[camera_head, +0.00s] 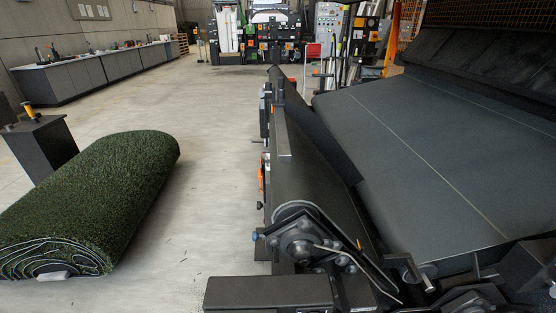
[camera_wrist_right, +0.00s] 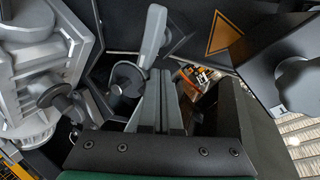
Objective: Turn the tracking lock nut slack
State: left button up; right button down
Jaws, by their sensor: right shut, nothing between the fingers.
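My right gripper (camera_wrist_right: 160,78) shows in the right wrist view, its two grey fingers together and empty. Just beyond the fingertips stands a grey lever (camera_wrist_right: 154,35), with a round dark-and-silver fitting (camera_wrist_right: 127,79) at its lower left. I cannot tell whether the fingers touch either one. I cannot clearly pick out the tracking lock nut; it may be part of this hardware. In the head view a bearing housing with a bolted hub (camera_head: 299,246) sits at the near end of the long roller. My left gripper is not in view.
In the wrist view a grey motor-like housing (camera_wrist_right: 40,70) crowds the left and a dark bracket with a knob (camera_wrist_right: 298,85) the right. In the head view a turf roll (camera_head: 95,190) lies left, a wide dark belt (camera_head: 430,150) right, with clear floor (camera_head: 215,140) between roll and machine.

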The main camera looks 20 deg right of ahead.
dwell(0.3)
jog(key=s, duration=0.2)
jog(key=s+a, duration=0.2)
jog(key=s, duration=0.1)
jog(key=shift+s, duration=0.3)
jog(key=shift+r, duration=0.1)
